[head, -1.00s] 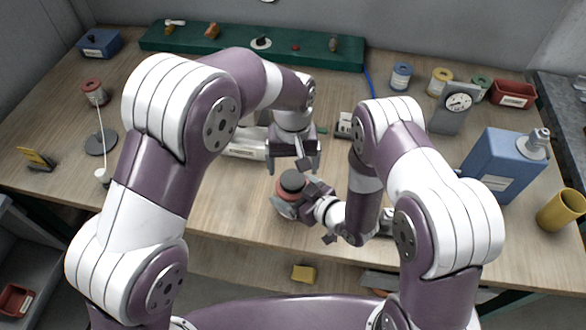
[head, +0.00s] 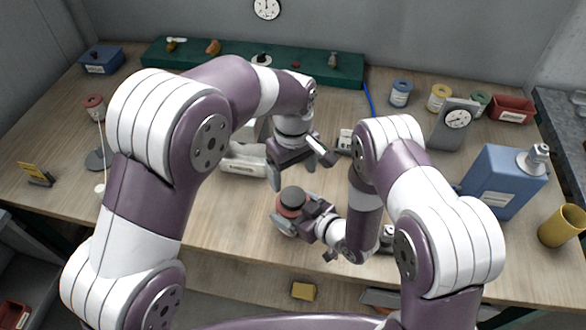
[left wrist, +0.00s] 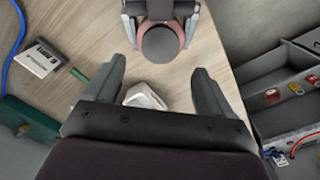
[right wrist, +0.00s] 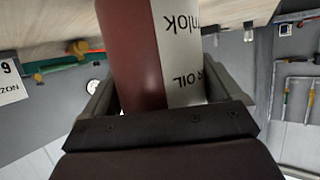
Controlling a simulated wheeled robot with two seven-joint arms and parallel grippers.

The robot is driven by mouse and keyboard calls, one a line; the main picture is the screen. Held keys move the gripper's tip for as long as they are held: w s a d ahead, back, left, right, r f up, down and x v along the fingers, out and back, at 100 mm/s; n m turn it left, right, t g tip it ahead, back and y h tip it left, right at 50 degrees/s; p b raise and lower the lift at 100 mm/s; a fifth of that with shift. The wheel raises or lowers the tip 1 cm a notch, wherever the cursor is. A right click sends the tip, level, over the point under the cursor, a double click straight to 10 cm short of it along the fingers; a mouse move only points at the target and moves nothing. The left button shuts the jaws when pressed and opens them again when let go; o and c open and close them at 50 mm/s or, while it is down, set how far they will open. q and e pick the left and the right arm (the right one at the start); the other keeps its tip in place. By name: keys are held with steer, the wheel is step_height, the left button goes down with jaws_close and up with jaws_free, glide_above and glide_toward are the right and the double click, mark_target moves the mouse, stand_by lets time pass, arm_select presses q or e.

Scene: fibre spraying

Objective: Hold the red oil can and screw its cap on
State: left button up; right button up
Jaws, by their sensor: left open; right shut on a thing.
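The red oil can (head: 287,211) stands upright near the middle front of the table; its label reads "OIL" in the right wrist view (right wrist: 135,55). A dark round disc (head: 291,196), apparently the cap, covers its top, and it also shows in the left wrist view (left wrist: 158,44). I cannot tell how tightly it sits. My right gripper (head: 303,214) is shut around the can's side. My left gripper (head: 298,166) is open and empty, above and behind the can, its fingers spread and apart from the disc.
A blue container (head: 497,180) and a yellow cup (head: 562,226) stand at the right. A green tray (head: 215,66) runs along the back.

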mark_target(293, 196)
arm_select(q)
step_height(293, 196, down, 8)
steer(key=shift+r, duration=0.1)
steer(key=shift+c, duration=0.3)
steer(key=c, duration=1)
steer(key=m, duration=0.6)
steer(key=shift+m, duration=0.3)
steer(key=o, duration=1.1)
steer(key=shift+o, duration=0.2)
steer(key=shift+s+r, duration=0.1)
steer(key=shift+r, duration=2.15)
